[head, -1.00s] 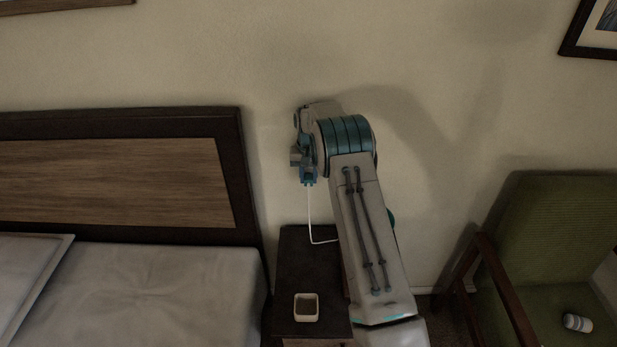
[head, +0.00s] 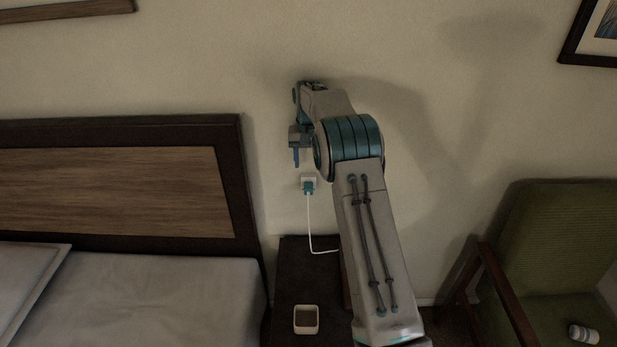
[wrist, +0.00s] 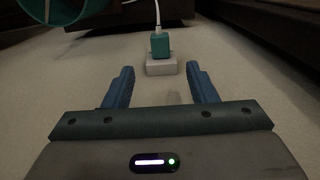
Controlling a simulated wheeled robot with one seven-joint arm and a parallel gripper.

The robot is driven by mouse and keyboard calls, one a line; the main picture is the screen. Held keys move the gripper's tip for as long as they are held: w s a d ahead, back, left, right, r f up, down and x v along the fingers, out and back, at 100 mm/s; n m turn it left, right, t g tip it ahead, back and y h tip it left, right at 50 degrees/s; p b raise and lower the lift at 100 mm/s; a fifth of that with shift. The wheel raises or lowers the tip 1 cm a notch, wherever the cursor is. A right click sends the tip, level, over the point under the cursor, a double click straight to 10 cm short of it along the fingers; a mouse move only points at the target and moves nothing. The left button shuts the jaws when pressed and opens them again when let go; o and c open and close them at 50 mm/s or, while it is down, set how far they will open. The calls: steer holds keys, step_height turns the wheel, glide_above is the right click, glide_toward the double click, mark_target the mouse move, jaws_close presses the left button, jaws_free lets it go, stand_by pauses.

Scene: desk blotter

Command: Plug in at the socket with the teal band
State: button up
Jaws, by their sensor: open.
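A white socket (head: 308,180) is on the wall above the nightstand. A teal plug (head: 309,189) sits at it, and a white cable (head: 310,226) hangs from the plug down to the nightstand. My gripper (head: 296,164) is open and empty, above the plug and a little to its left. In the wrist view the teal plug (wrist: 160,46) stands against the white socket (wrist: 161,67), beyond my spread blue fingers (wrist: 162,78) and not touched by them. A separate teal band on the socket cannot be made out.
The dark nightstand (head: 294,268) holds a small square bowl (head: 306,319). The wall above my gripper is bare.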

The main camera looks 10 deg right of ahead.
steer(key=shift+r, duration=2)
